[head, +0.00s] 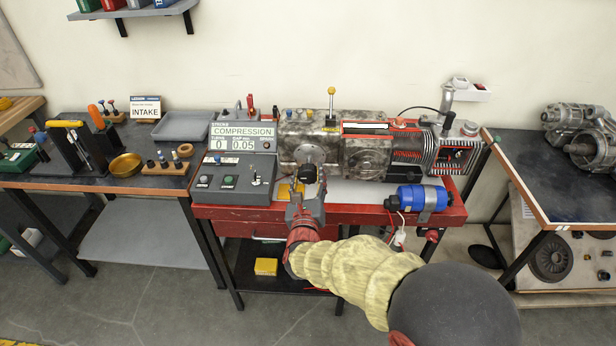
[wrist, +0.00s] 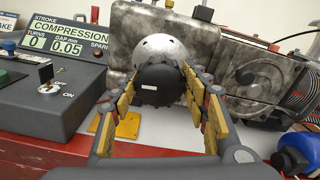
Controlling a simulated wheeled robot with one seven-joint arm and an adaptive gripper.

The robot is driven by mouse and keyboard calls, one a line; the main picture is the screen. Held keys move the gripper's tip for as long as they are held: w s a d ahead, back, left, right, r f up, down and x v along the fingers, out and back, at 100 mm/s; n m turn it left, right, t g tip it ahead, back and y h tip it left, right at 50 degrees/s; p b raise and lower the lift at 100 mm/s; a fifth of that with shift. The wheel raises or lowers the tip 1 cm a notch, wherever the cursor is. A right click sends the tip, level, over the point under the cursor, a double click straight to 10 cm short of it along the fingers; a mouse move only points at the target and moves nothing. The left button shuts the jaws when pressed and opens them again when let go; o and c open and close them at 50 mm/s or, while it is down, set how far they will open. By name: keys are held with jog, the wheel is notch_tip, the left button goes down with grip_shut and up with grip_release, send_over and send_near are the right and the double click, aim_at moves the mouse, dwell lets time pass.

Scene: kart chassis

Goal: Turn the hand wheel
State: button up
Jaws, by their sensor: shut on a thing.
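The hand wheel (head: 309,154) is a pale silver disc with holes, on the front of the grey, mottled engine housing. It also shows in the wrist view (wrist: 158,47), partly hidden behind its round black knob (wrist: 160,86). My gripper (head: 307,182) reaches the wheel from the front. In the wrist view, its yellow-padded fingers (wrist: 160,92) stand on both sides of the black knob and are shut on it. The exact finger contact at the knob's sides is hard to see.
A control box (head: 238,160) stands just left of the wheel; its display reads COMPRESSION, turns 0, gap 0.05. A blue cylinder (head: 420,198) lies right on the red bench (head: 340,215). A yellow pad (wrist: 129,125) lies below the knob. The engine (head: 365,155) fills the back.

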jog(key=shift+m, duration=0.4)
jog(key=shift+f, duration=0.1)
jog(key=o, duration=1.1)
jog(key=shift+o, duration=0.2)
jog(key=s, duration=1.2)
jog(key=shift+a, duration=0.2)
